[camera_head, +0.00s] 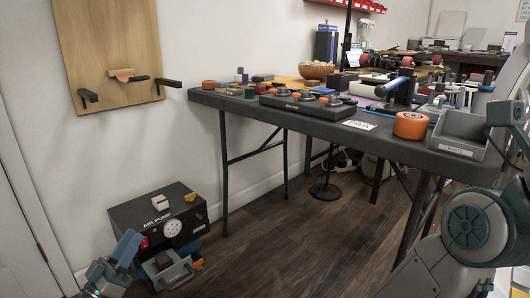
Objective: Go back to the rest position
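My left gripper (174,268) is low at the bottom left, in front of the black air pump box (160,217) on the floor. Its grey fingers look apart, with a dark gap and nothing seen between them. I cannot tell whether it touches the box. My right arm fills the right edge, beside the table's end. My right gripper is out of view.
A black folding table (225,101) bears a dark tray of wheel parts, an orange wheel (411,125) and a grey bin (459,134). A wooden board (108,40) with brackets hangs on the left wall. The wooden floor (290,250) in the middle is clear.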

